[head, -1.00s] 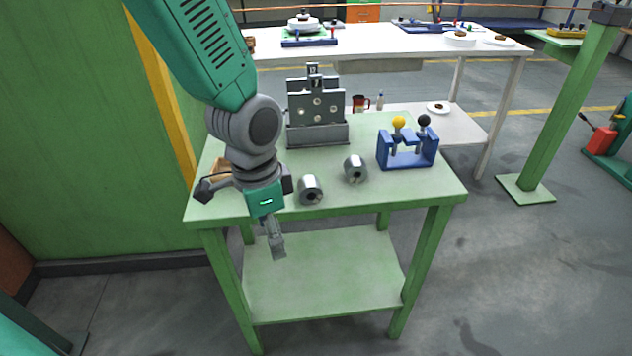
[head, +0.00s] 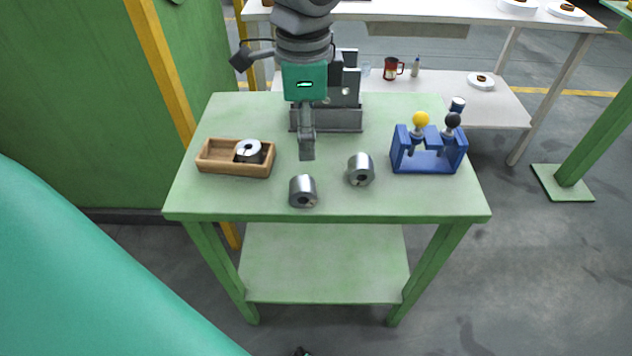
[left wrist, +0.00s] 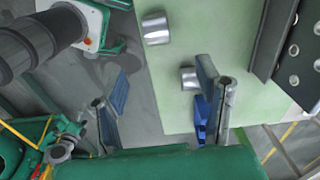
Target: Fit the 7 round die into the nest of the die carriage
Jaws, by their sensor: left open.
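A third die (head: 249,151) sits in a wooden tray. I cannot read which is the 7 round one. The grey metal fixture (head: 350,118), seemingly the die carriage, stands at the back of the table, partly hidden by my left arm. My left gripper (head: 307,150) is open and empty, above the table in front of the fixture. In the left wrist view its fingers (left wrist: 164,115) are wide apart, with two dies beyond them. My right gripper is not in view.
The wooden tray (head: 207,160) is at the table's left. A blue stand (head: 428,163) with yellow and black knobs is at the right. The table's front edge is just before the left die. A white bench (head: 440,16) stands behind.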

